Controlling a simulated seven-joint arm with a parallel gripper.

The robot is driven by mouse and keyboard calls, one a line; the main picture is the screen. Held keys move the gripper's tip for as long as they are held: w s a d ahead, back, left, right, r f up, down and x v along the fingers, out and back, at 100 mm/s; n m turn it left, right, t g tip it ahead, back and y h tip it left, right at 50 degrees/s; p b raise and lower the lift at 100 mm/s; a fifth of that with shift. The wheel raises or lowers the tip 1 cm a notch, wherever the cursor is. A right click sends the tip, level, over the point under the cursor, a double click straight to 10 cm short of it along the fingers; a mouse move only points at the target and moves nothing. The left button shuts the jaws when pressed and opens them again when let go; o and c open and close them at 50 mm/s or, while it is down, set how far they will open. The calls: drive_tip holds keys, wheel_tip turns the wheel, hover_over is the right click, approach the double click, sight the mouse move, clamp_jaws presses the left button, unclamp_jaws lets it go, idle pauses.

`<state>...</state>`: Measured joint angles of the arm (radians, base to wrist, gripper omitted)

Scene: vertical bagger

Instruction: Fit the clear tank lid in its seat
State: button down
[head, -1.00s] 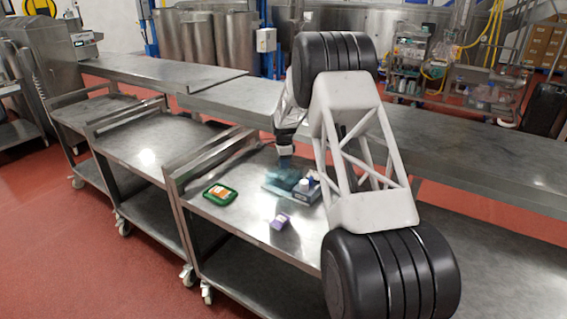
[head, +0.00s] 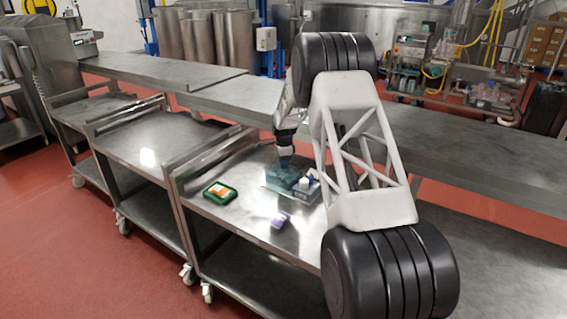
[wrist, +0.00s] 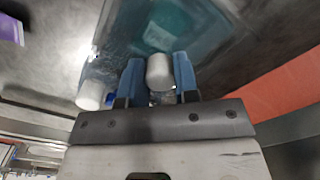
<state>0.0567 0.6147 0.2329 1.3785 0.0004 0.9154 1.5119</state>
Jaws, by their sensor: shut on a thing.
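My gripper (wrist: 157,68) has two blue fingers, closed around a white, round-ended knob (wrist: 159,66) in the wrist view. I take the knob to be the handle of the clear tank lid, whose see-through sheet is hard to make out. The bluish clear tank (head: 281,178) stands on the cart under my gripper (head: 284,163) in the head view. A teal patch of it shows beyond the fingers in the wrist view (wrist: 190,30). The lid's seat is hidden, and I cannot tell whether the lid touches it.
A white cap (wrist: 91,95) is left of my fingers; a white-capped item (head: 305,184) stands right of the tank. A purple box (head: 281,220) and a green tray (head: 220,193) lie on the cart (head: 255,228). Its top is bare between them.

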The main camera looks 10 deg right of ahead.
drive_tip(key=shift+f, duration=0.25)
idle(0.3)
drive_tip(key=shift+c, duration=1.9)
unclamp_jaws()
drive_tip(key=shift+r, duration=0.15)
drive_tip(key=shift+r, duration=3.35)
drive_tip(key=shift+r, duration=0.1)
wheel_tip(320, 180, up, 8)
drive_tip(key=shift+f, duration=0.2)
